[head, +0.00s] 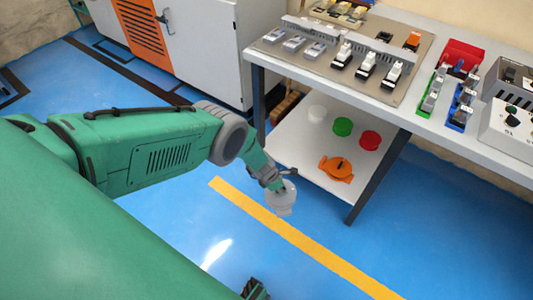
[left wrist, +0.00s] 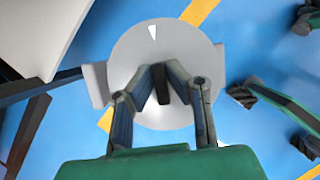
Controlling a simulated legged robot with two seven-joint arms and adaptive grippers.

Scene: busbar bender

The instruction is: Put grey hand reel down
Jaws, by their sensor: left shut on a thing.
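The grey hand reel (head: 282,202) hangs below my left gripper (head: 273,184) in the head view, above the blue floor and in front of the lower shelf's near edge. In the left wrist view the reel (left wrist: 145,55) is a round pale grey disc with a small block at each side. My left gripper (left wrist: 163,85) is shut on its dark middle grip. The reel's underside is hidden. My right gripper cannot be made out.
The white lower shelf (head: 300,160) holds a white, a green (head: 343,127) and a red round piece (head: 370,140) and an orange hand reel (head: 336,168). Its front left part is bare. A dark table leg (head: 378,178) and the tabletop (head: 450,138) bound it.

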